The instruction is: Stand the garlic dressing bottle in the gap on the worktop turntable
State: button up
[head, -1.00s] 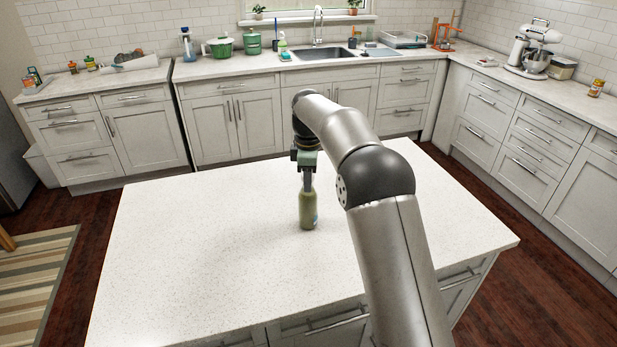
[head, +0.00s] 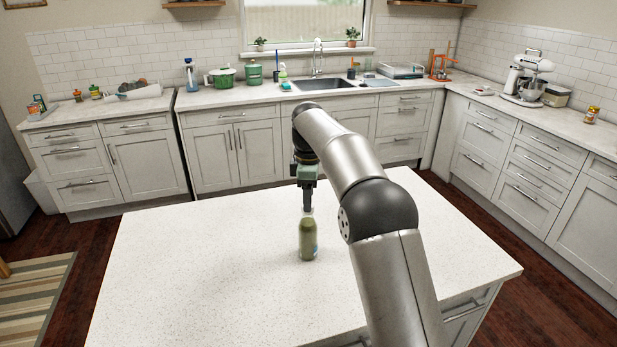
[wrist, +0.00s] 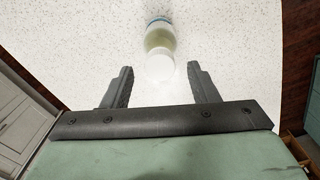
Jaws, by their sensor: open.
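A green bottle with a pale cap and a bluish label patch (head: 307,240) stands upright on the bare island worktop. Its label is too small to read, so I cannot tell whether it is the garlic dressing. In the wrist view the bottle (wrist: 160,38) shows beyond the fingers, its white cap toward me. My gripper (wrist: 160,67) is open, with a finger to each side of the cap. In the head view my gripper (head: 307,210) points down right at the bottle's top. I cannot make out a turntable or its gap in either view.
The island worktop (head: 200,260) is otherwise clear where it shows; my arm hides part of its right side. Small jars stand at the far left.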

notch_tip(320, 180, up, 8)
jog(key=s+d+r+m, duration=0.3)
jog(key=s+d+m, duration=0.1)
jog(key=s+d, duration=0.25)
jog(key=s+d+f+m, duration=0.2)
jog(key=s+d+m, duration=0.1)
jog(key=s, duration=0.4)
jog(key=s+d+f+m, duration=0.2)
jog(key=s+d+m, duration=0.1)
jog(key=s, duration=0.5)
jog(key=s+d+f+m+t, duration=0.1)
jog(key=s+d+m, duration=0.3)
jog(key=s, duration=0.4)
jog(key=shift+s+d+f+p, duration=0.25)
jog(key=shift+f+p, duration=0.15)
jog(key=shift+f, duration=0.3)
jog(key=shift+o, duration=0.5)
jog(key=s+d+f+m, duration=0.2)
jog(key=s+f+m, duration=0.2)
jog(key=s+f, duration=0.3)
jog(key=s, duration=0.4)
jog(key=shift+s, duration=0.2)
jog(key=shift+f, duration=0.1)
jog(key=shift+w, duration=0.1)
